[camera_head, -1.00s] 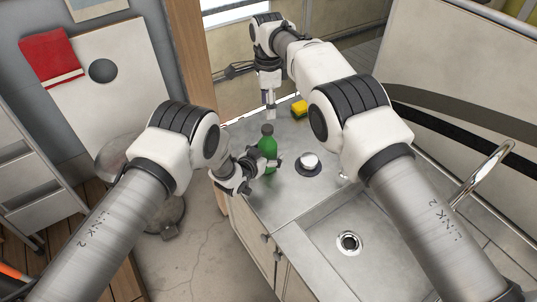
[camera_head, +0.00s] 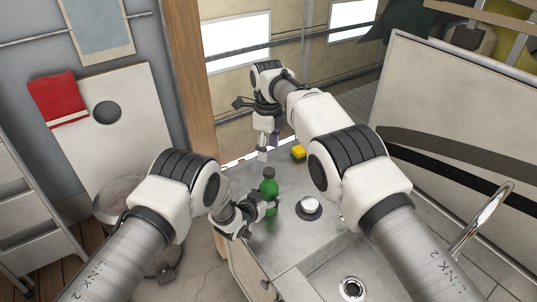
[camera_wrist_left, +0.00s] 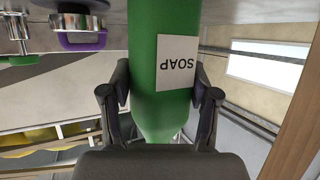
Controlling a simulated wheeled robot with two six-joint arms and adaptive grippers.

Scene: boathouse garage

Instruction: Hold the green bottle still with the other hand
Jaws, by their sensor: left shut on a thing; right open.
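The green bottle (camera_head: 269,186) with a dark cap is upright at the left part of the metal counter. In the left wrist view the bottle (camera_wrist_left: 160,25) appears upside down, with a white SOAP label. My left gripper (camera_head: 262,207) is shut on it, and the wrist view shows a finger of the gripper (camera_wrist_left: 160,90) on each side. The fingers hide part of it, and I cannot see its base clearly. My right gripper (camera_head: 262,154) is open, pointing down behind the bottle and apart from it.
A round black-and-white item (camera_head: 309,206) sits right of the bottle. A yellow sponge (camera_head: 299,152) lies farther back. The sink drain (camera_head: 352,288) and chrome faucet (camera_head: 485,215) are at the lower right. A purple-rimmed thing (camera_wrist_left: 80,40) shows in the wrist view.

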